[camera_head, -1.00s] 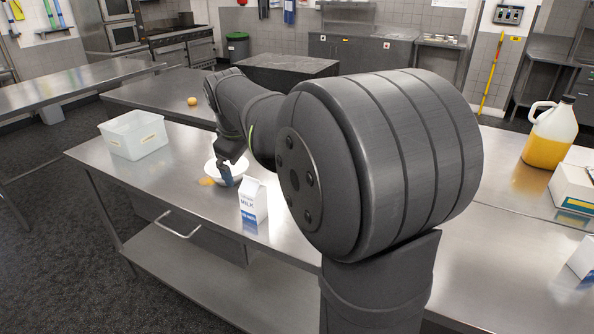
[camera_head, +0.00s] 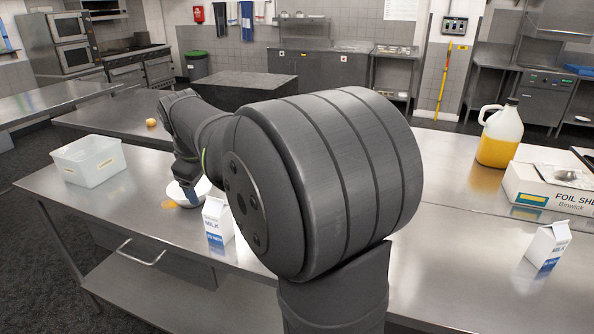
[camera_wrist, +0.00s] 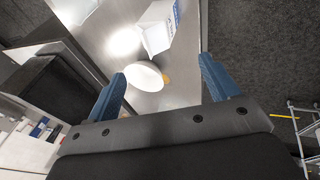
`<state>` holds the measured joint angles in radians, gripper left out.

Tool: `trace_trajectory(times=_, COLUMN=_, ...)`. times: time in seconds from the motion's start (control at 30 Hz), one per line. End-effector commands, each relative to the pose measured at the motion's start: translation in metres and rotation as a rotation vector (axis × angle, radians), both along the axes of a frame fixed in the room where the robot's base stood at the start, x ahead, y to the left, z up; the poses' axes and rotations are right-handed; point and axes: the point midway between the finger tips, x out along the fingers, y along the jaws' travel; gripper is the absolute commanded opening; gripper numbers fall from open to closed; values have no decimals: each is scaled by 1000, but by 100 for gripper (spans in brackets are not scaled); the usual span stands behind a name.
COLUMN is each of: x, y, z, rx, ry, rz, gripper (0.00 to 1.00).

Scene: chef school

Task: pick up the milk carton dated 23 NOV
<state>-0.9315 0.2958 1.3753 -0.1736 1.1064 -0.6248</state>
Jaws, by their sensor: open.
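A white milk carton (camera_head: 217,228) with a blue date band stands upright on the steel table, left of my arm's large joint. The date is too small to read surely. A second white and blue carton (camera_head: 547,247) stands at the right, its date not legible. My gripper (camera_head: 190,190) is over the white bowl (camera_head: 203,190), left of and behind the nearer carton. In the wrist view my gripper (camera_wrist: 161,70) is open, with blue fingers apart and nothing held. The bowl (camera_wrist: 143,76) shows between the fingers, and a carton (camera_wrist: 158,30) beyond them.
A translucent tub (camera_head: 88,162) stands at the left. A jug of orange liquid (camera_head: 499,135) and a foil box (camera_head: 548,190) stand at the right. My arm hides the table's middle; bare steel shows around the right carton.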

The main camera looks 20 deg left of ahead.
Motion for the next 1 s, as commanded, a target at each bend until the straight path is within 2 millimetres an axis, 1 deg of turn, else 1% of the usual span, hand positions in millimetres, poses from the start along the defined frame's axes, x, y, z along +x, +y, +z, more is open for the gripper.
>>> trace_trajectory(times=0.17, x=-2, y=0, z=-4, rx=-27, ry=-12, rz=20, gripper=80)
trace_trajectory(times=0.27, x=-9, y=1, z=-19, rx=-120, ry=-55, rz=94, gripper=80)
trace_trajectory(times=0.37, x=-21, y=1, z=-40, rx=-284, ry=-138, rz=229, gripper=80)
trace_trajectory(times=0.43, x=-29, y=1, z=-54, rx=-426, ry=-213, rz=348, gripper=80)
trace_trajectory(times=0.5, x=-38, y=2, z=-64, rx=-567, ry=-294, rz=469, gripper=80)
trace_trajectory(times=0.6, x=-50, y=9, z=-73, rx=-764, ry=-416, rz=641, gripper=80)
trace_trajectory(times=0.8, x=-75, y=28, z=-78, rx=-1085, ry=-643, rz=911, gripper=80)
trace_trajectory(times=0.9, x=-85, y=36, z=-76, rx=-1180, ry=-721, rz=986, gripper=80)
trace_trajectory(times=1.0, x=-90, y=41, z=-76, rx=-1232, ry=-763, rz=1026, gripper=80)
